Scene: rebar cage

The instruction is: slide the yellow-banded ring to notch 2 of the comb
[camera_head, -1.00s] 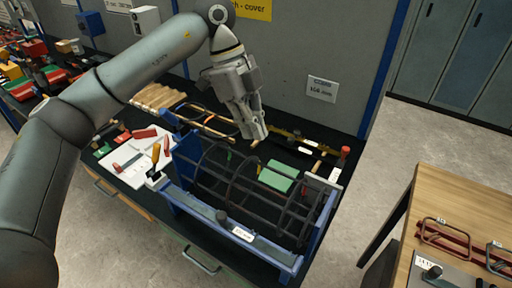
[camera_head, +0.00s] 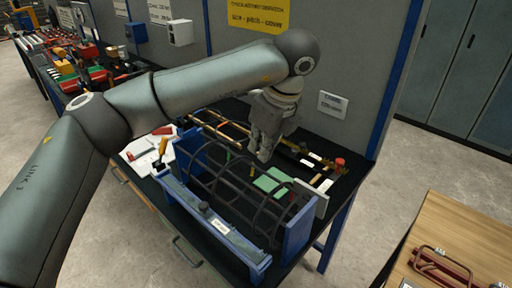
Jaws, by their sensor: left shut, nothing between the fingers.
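The dark rebar cage (camera_head: 235,200), with several round rings on long bars, lies in a blue jig on the black-topped bench. A small yellow-green mark (camera_head: 228,155) shows near the cage's rear rings; I cannot tell whether it is the band of the yellow-banded ring. I cannot make out the comb or its notches for certain; a blue rail (camera_head: 200,214) with a white label runs along the cage's front. My left gripper (camera_head: 264,158) is shut and empty, pointing down at the cage's back side. I cannot tell whether it touches a bar. My right gripper is not in view.
A red knob (camera_head: 339,163) stands at the bench's back right. The wall rises close behind. A wooden table (camera_head: 450,225) stands at right.

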